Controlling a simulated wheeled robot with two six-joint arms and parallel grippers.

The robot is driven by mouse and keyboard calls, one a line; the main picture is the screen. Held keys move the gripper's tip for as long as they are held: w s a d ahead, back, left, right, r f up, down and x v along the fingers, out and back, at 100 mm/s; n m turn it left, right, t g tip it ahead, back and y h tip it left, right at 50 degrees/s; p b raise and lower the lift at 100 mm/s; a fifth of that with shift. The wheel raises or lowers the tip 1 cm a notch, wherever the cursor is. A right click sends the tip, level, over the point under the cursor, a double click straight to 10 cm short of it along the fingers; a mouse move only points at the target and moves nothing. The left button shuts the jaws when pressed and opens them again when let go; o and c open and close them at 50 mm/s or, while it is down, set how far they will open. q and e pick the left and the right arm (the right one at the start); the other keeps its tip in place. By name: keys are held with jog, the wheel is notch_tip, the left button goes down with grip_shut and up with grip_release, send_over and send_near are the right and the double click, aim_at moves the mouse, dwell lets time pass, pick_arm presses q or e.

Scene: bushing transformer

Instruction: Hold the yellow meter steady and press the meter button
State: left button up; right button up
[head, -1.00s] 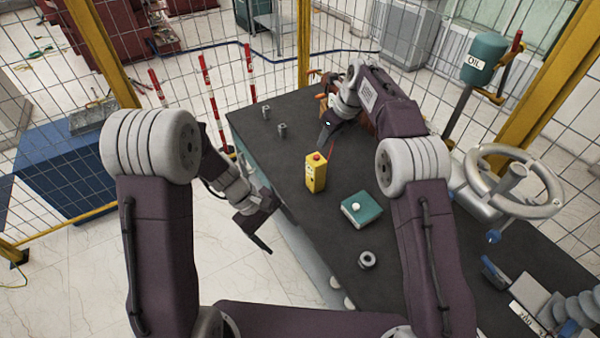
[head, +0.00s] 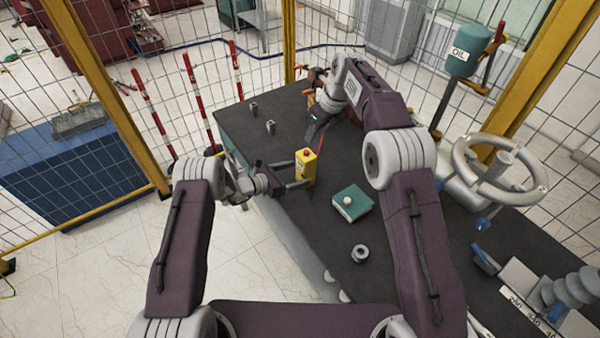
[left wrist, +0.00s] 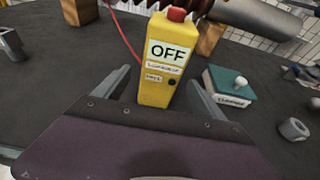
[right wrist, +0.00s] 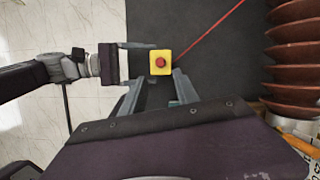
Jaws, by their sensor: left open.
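The yellow meter (head: 305,172) stands upright on the dark table top, with a red button (right wrist: 160,61) on its top. In the left wrist view its label reads OFF (left wrist: 165,52), and a red cable runs from it. My left gripper (head: 296,175) is open, low over the table, with one finger on either side of the meter; gaps show beside it in the left wrist view. My right gripper (right wrist: 160,86) is open and empty. In the right wrist view the meter's top lies just beyond its fingertips; in the head view it is behind the meter.
A teal box (head: 351,202) with a white knob and a metal nut (head: 360,252) lie to the meter's right and nearer me. Two small grey parts (head: 270,127) stand further back.

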aim_at(300, 172)
pick_arm(q)
jog(key=x, duration=0.5)
jog(key=c, duration=1.5)
grip_shut()
pick_arm(e)
jog(key=shift+c, duration=0.6)
grip_shut()
